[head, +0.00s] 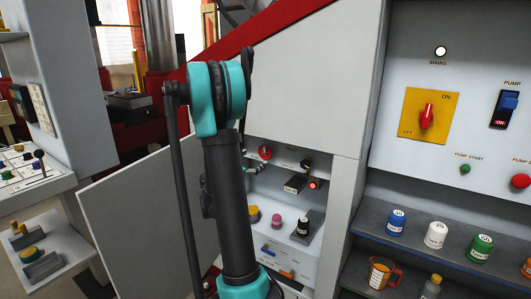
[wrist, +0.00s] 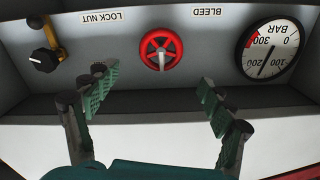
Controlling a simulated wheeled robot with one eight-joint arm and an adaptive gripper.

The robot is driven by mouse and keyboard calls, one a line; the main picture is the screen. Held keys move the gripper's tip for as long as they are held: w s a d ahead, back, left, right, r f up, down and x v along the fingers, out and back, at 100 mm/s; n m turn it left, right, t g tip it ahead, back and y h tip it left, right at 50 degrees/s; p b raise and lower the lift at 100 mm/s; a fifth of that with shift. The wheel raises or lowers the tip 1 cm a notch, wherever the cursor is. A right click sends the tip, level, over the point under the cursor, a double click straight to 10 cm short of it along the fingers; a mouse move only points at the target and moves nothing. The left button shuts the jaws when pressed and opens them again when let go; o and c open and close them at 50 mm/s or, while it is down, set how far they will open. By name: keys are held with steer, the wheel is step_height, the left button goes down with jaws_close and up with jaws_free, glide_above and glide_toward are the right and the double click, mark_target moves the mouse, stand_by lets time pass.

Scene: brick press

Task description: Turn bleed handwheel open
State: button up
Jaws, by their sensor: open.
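The red bleed handwheel (wrist: 147,41) sits on the grey panel under the upside-down label BLEED in the wrist view. It has a round rim and a pale central stem. It also shows as a small red wheel in the head view (head: 265,152), just right of my arm. My gripper (wrist: 153,82) is open and empty, with its two green ridged fingers wide apart. The handwheel lies beyond the fingertips, between them in the picture and apart from both. In the head view my arm hides most of the gripper.
A pressure gauge (wrist: 284,43) is beside the handwheel, its needle between 100 and 200. On the other side is the lock nut's black knob (wrist: 43,60) with a yellow part. An open cabinet door (head: 140,215) stands left of my arm.

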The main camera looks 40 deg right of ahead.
mark_target(265, 151)
steer(key=x, duration=1)
steer(key=shift+a, duration=0.1)
steer(key=c, duration=1.2)
steer(key=shift+o, duration=0.2)
